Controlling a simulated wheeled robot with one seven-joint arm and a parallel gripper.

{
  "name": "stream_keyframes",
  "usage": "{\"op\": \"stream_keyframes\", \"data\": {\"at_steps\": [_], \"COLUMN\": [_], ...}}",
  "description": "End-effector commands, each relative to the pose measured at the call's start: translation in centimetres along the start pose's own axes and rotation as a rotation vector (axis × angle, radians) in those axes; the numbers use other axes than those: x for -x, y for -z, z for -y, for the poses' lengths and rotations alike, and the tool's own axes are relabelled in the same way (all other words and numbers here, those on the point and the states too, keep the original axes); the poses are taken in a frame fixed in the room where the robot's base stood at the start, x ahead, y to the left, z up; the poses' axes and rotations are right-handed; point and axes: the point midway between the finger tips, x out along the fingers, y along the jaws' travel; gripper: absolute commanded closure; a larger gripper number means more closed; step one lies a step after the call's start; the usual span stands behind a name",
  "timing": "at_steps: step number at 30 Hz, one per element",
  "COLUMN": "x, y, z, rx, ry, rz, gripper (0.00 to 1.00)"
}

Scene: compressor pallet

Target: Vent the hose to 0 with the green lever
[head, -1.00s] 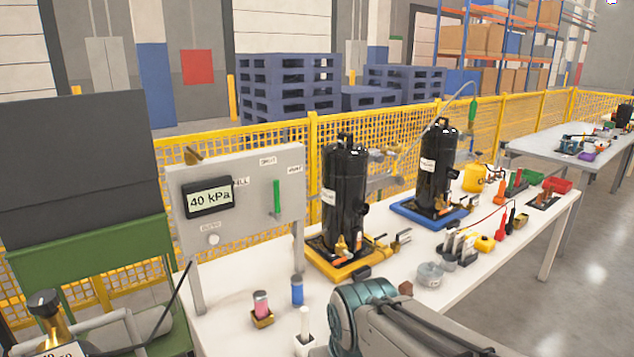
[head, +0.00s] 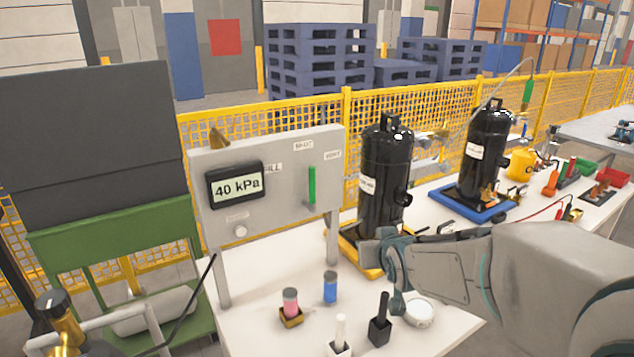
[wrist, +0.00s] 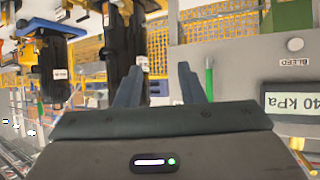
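The green lever (head: 312,185) stands upright on the grey panel (head: 270,185), below the SHUT label and left of the VENT label. The display (head: 235,185) reads 40 kPa. A round bleed knob (head: 240,231) is below it. The wrist view is upside down; there the lever (wrist: 209,80) is just right of my right-hand finger, apart from it. My gripper (wrist: 162,68) is open, with nothing between its fingers. In the head view my arm reaches in from the right, and my fingers cannot be made out there.
Two black compressors (head: 387,180) stand right of the panel, the nearer one close to my arm. Small bottles (head: 330,288) and brush-like items (head: 380,322) stand on the white table (head: 262,318) in front of the panel. A yellow mesh fence (head: 420,120) runs behind.

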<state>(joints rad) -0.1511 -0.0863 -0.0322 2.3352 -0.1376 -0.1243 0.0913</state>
Motion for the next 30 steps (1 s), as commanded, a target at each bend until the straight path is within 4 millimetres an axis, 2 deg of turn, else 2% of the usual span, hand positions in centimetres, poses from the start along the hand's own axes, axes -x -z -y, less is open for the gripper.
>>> {"op": "stream_keyframes", "data": {"at_steps": [1,6,12,21,30], "x": [-1.5,-4.7,-6.1,-7.1,-11.0], "y": [1.1,5.1,7.8,9.3,11.7], "z": [1.1,4.4,7.3,8.6,9.8], "rx": [0.013,0.036,0.042,0.041,0.042], "ry": [0.028,0.120,0.209,0.243,0.244], "rz": [-0.062,-0.297,-0.486,-0.557,-0.555], "gripper": [0.65,0.65,0.65,0.65,0.65]}}
